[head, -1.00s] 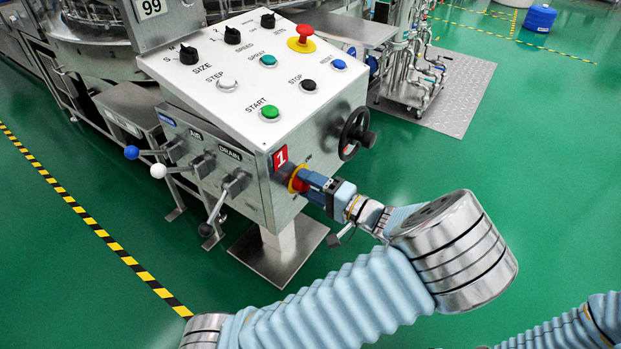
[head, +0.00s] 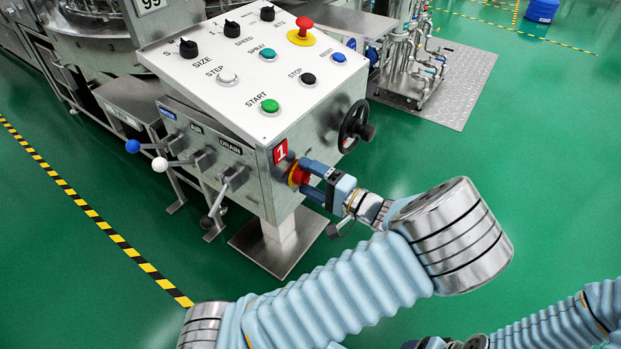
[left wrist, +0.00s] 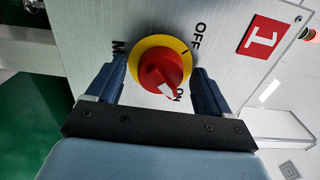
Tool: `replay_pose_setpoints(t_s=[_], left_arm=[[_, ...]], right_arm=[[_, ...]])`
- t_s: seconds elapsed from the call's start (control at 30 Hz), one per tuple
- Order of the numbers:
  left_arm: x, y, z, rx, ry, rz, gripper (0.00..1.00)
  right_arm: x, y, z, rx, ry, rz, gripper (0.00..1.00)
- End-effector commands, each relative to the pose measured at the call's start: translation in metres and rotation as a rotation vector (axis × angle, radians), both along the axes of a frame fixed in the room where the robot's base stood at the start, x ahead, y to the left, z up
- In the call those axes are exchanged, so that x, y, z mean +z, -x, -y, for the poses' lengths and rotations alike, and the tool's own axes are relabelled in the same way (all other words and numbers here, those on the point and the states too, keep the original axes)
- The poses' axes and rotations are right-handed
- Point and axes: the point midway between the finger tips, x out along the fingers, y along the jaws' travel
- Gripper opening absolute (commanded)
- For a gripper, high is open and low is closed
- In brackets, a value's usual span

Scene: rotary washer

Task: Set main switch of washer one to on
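The main switch (left wrist: 160,68) is a red knob on a yellow ring on the side of the washer's control box. In the head view the switch (head: 298,175) sits below the red "1" plate (head: 280,152). In the left wrist view the knob's white mark points at the ON label, with OFF at the upper right. My left gripper (head: 306,180) is open, one finger on each side of the knob. In the left wrist view the gripper (left wrist: 158,75) shows gaps between both fingers and the knob.
The control box (head: 215,82) has several knobs and buttons on top. A black handwheel (head: 355,127) juts out just above my left gripper. Several levers with ball ends, one white (head: 160,164), stick out at the front. The green floor (head: 480,170) is open at the right.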

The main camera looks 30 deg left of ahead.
Motion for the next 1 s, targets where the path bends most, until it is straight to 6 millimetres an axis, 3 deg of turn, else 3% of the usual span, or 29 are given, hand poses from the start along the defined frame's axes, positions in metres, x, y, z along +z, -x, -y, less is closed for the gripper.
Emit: replay_pose_setpoints(t_s=[0.37, 0.47, 0.8, 1.0], left_arm=[[0.000, 0.000, 0.008, -0.002, -0.002, 0.003, 0.80], [0.000, 0.001, 0.024, -0.003, -0.001, 0.002, 0.80], [0.000, 0.008, 0.105, -0.003, -0.001, 0.003, 0.80], [0.000, 0.010, 0.132, 0.000, -0.001, 0.002, 0.80]], right_arm=[[-0.001, 0.000, 0.000, 0.000, 0.000, 0.000, 0.75], [-0.002, 0.000, 0.001, -0.001, 0.001, 0.000, 0.75], [-0.008, -0.001, 0.002, -0.004, 0.003, 0.002, 0.75], [-0.009, -0.001, 0.003, -0.006, 0.004, 0.003, 0.75]])
